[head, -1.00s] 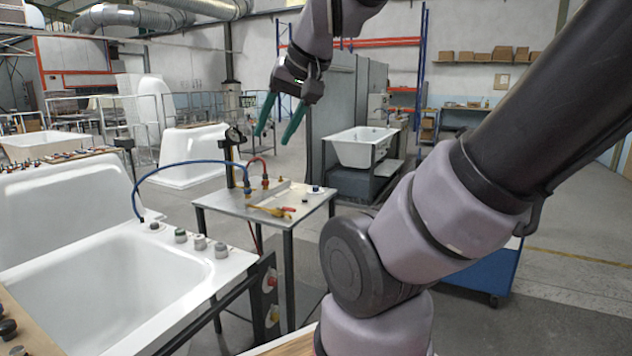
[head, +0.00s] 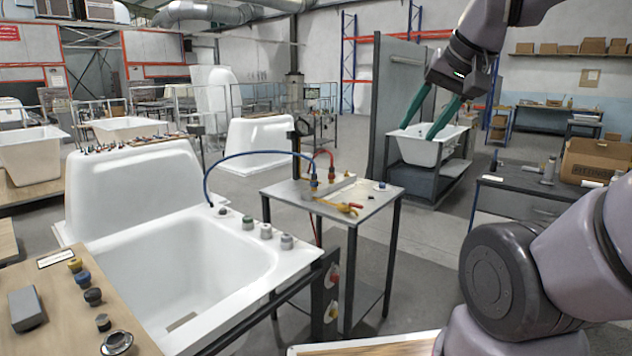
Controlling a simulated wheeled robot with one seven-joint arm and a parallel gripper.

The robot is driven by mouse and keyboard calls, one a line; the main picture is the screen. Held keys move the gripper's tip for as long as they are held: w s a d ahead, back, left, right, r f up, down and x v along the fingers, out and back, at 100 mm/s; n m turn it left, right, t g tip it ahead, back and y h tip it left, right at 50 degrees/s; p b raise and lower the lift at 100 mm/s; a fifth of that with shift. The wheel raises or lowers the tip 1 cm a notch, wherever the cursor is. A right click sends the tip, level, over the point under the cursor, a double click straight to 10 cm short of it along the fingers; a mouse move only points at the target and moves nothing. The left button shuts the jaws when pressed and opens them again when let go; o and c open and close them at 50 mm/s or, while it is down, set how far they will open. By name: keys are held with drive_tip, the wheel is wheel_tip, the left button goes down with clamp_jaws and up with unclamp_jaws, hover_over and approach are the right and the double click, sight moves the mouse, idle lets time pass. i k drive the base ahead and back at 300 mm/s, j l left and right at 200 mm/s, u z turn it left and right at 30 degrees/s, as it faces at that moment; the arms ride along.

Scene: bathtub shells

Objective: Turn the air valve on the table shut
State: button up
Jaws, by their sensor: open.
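A small metal table (head: 372,196) stands right of the white bathtub. What looks like the air valve (head: 340,207), a yellow piece with a bit of red at its right end, is on the table top near its front edge. It is too small to tell how its handle is set. My gripper (head: 417,132), with two green fingers, is open and empty, in the upper right of the head view. It points down and left, and appears above and to the right of the table, apart from the valve.
A blue hose (head: 242,155) arches from the bathtub (head: 205,250) rim to the metal table; a red hose (head: 322,152) is beside it. Another tub (head: 428,150) stands behind my gripper. A dark workbench (head: 525,195) with a cardboard box (head: 597,160) is at right.

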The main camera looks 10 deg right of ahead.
sight(352, 204)
drive_tip(key=i+l, duration=0.2)
drive_tip(key=i, duration=0.25)
drive_tip(key=i+l, duration=0.25)
drive_tip(key=i, duration=0.2)
